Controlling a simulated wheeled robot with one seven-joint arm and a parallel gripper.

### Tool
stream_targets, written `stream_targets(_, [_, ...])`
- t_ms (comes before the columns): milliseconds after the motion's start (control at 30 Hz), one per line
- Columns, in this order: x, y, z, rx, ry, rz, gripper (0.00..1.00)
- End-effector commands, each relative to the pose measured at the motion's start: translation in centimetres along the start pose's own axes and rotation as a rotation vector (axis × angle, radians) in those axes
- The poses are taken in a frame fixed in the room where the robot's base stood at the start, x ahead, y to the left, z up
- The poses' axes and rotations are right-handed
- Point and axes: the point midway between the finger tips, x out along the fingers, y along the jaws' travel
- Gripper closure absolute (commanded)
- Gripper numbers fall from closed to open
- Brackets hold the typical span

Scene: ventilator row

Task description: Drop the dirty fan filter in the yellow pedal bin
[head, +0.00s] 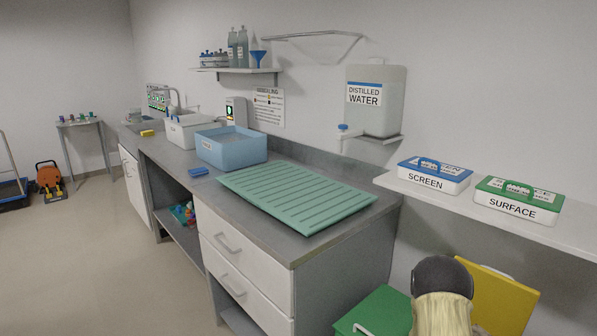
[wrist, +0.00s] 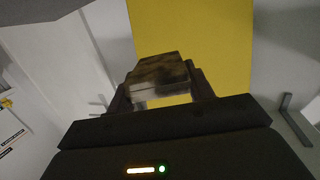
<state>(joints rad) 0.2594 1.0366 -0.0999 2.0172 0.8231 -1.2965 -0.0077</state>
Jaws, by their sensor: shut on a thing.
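In the wrist view my gripper (wrist: 160,92) is shut on the dirty fan filter (wrist: 158,72), a small block with dark, blotchy brown-grey faces, held between the two fingers. A broad yellow panel of the pedal bin (wrist: 205,40) fills the view behind and beyond the filter. In the head view the yellow bin (head: 507,300) is at the lower right, its yellow panel tilted up against the wall side. Its opening and lower body are hidden or out of frame. The filter and fingertips cannot be made out in the head view.
A green lid (head: 372,316) is left of the yellow bin. A dark rounded shape with a pale part stands before both. A shelf (head: 575,233) with SCREEN and SURFACE boxes is above. The counter (head: 290,247) holds a green mat and tubs.

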Motion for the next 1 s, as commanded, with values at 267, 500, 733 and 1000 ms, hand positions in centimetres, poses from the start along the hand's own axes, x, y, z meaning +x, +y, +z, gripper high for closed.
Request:
stream_targets(267, [0.1,0.0,0.7,-0.001,0.0,-0.002,0.69])
stream_targets(500, [0.5,0.0,3.2,-0.001,-0.001,-0.002,0.69])
stream_targets(733, [0.8,0.0,5.5,0.0,0.001,-0.002,0.69])
stream_targets(1000, [0.9,-0.1,5.9,0.0,0.001,-0.002,0.69])
